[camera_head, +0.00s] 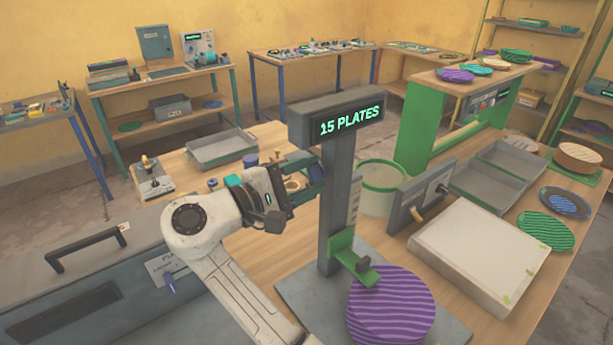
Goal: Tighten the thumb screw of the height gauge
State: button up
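The height gauge is a dark grey post (337,215) with a display box (338,117) reading "15 PLATES" in green. A green slider (345,251) sits low on the post, with a small dark knob (363,264) that may be the thumb screw. The slider's arm reaches over the edge of a stack of purple striped plates (392,308) on the grey base (300,295). My gripper (316,183) is left of the post, above the slider's height. Its fingertips are close to or behind the post, so their opening is unclear.
A white block (480,255) and a grey panel with a handle (424,197) stand right of the gauge. A green-rimmed bin (382,187) is behind it. A grey tray (221,149) and a small brass-knobbed device (153,178) are at left. Striped plates (545,230) lie at right.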

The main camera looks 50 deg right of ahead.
jog(key=o, duration=0.3)
jog(key=shift+o, duration=0.2)
jog(key=b+v, duration=0.2)
jog(key=v, duration=0.9)
jog(key=shift+d, duration=0.1)
